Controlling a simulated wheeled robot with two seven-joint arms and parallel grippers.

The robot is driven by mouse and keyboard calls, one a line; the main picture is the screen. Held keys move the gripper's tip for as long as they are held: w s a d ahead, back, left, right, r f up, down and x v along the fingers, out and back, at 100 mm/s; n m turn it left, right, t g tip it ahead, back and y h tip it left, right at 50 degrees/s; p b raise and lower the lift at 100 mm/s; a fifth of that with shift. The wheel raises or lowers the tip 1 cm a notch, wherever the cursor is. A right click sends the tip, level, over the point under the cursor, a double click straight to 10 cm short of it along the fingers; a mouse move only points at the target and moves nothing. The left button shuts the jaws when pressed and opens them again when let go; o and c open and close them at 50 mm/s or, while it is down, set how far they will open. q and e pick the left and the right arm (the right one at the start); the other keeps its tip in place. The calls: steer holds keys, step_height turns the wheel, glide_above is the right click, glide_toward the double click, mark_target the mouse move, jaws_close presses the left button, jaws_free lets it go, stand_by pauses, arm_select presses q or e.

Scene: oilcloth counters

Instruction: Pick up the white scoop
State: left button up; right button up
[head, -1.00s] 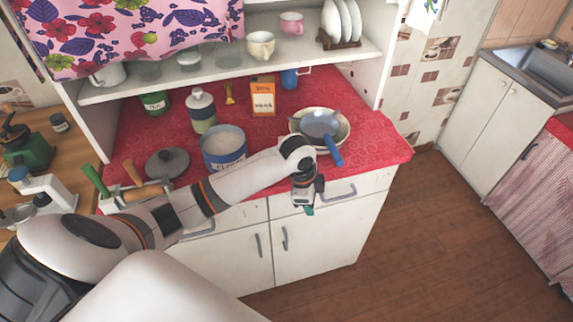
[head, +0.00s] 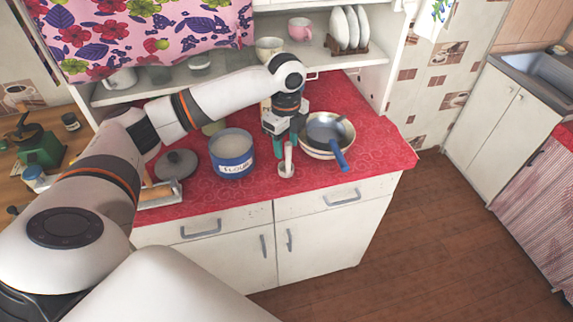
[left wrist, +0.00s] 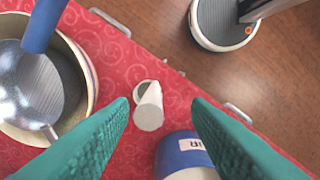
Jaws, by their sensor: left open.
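The white scoop (head: 287,160) stands near the front edge of the red counter, its pale handle pointing up, between the blue flour canister and the pan. In the left wrist view the scoop (left wrist: 149,112) shows between my fingers, with the end of its handle toward the camera. My left gripper (head: 287,139) points down just above and behind the scoop in the head view. Its teal fingers are apart, with nothing held. In the left wrist view the open left gripper (left wrist: 161,103) has its fingertips on either side of the scoop. My right gripper is not in view.
The blue flour canister (head: 233,157) stands left of the scoop. The pan with a blue handle (head: 341,160) rests in a bowl (head: 318,154) to the right. A grey lid (head: 176,164) lies farther left. The shelf (head: 225,76) overhangs the back of the counter.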

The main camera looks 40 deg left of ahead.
mark_target(288, 158)
arm_select(q)
steer(key=f, duration=0.2)
steer(key=f+p, duration=0.2)
steer(key=f, duration=0.1)
steer(key=shift+w+f, duration=0.3)
steer(key=shift+w, duration=0.1)
steer(key=shift+f, duration=0.25)
jaws_close()
